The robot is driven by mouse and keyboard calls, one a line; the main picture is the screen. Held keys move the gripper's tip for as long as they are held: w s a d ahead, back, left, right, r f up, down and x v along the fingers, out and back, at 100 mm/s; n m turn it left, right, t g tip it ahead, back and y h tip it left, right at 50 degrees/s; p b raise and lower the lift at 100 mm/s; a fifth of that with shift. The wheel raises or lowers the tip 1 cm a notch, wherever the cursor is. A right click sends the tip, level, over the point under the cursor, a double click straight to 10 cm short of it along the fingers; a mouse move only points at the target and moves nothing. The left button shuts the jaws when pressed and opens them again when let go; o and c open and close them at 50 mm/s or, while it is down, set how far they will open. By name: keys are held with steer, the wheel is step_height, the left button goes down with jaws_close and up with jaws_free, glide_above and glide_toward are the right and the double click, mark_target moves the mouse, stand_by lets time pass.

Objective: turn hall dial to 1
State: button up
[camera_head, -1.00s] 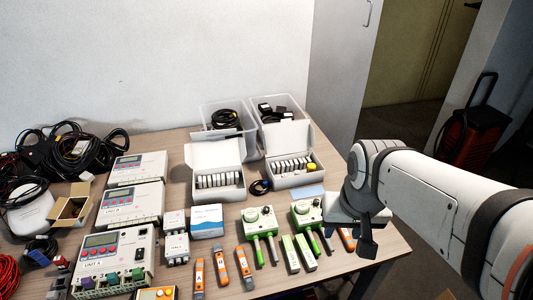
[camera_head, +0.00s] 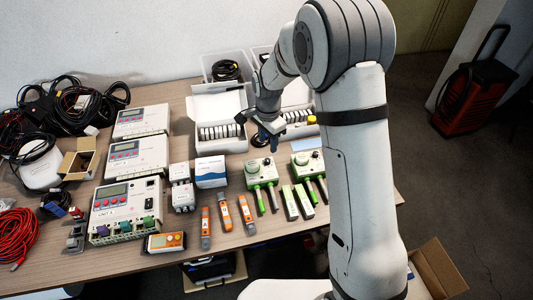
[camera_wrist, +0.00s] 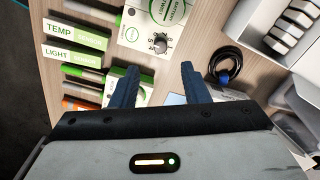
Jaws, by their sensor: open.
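Two white-and-green units with dials stand side by side on the table, a left one (camera_head: 258,179) and a right one (camera_head: 303,171). I cannot read which is the hall unit. My gripper (camera_head: 273,143) hangs above and behind the left unit. Its two blue fingers (camera_wrist: 159,67) are apart and empty, with the knob just beyond their tips.
Green sticks labelled temp (camera_wrist: 74,32) and light (camera_wrist: 74,56) lie beside the units. An open white box (camera_head: 220,108) of small modules stands behind. A black cable coil (camera_wrist: 226,64) lies near the right finger. Orange testers (camera_head: 225,212) lie in front, left.

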mark_target(268, 159)
step_height(268, 159, down, 8)
steer(key=shift+p, duration=0.4)
jaws_close()
stand_by(0.4)
